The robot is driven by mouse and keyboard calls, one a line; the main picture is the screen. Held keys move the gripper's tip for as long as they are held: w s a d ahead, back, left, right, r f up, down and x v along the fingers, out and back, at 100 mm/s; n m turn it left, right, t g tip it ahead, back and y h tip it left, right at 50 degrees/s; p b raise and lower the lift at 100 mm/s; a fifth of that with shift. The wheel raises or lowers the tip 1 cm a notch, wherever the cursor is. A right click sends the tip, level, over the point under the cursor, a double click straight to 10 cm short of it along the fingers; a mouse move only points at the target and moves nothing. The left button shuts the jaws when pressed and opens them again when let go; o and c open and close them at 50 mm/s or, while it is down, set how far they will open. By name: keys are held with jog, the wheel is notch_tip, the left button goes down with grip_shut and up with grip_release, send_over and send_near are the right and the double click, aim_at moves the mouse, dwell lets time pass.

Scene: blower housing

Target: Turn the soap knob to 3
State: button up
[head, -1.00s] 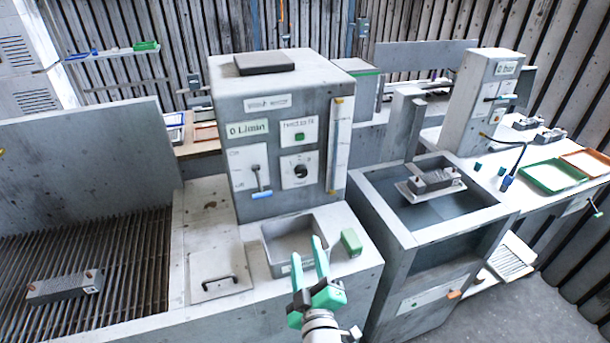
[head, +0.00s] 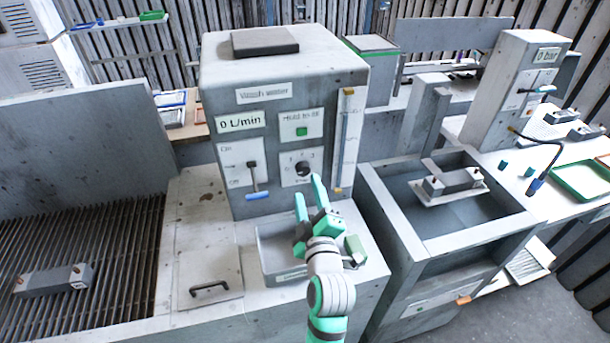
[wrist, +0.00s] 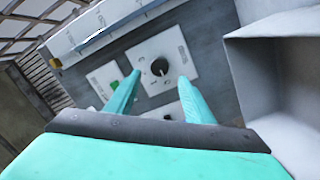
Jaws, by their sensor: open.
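The soap knob (head: 303,168) is a round black dial on a white plate, low on the front of the grey wash unit (head: 220,100). Small marks surround it; its setting is too small to read surely. In the wrist view the knob (wrist: 160,67) shows beyond the fingertips, between them and off to the upper middle. My gripper (head: 309,192) has teal fingers, spread open and empty, just below and in front of the knob plate. The fingers also show in the wrist view (wrist: 155,98). They appear apart from the knob.
A lever with a blue handle (head: 257,195) is left of the knob, and a green button (head: 302,131) is above it. A clear gauge tube (head: 346,140) is to the right. A basin (head: 275,240) and a green block (head: 355,248) lie below, near my arm.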

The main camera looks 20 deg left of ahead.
aim_at(304, 172)
jog(key=shift+x, duration=3.2)
jog(key=shift+s, duration=0.1)
jog(key=c, duration=1.1)
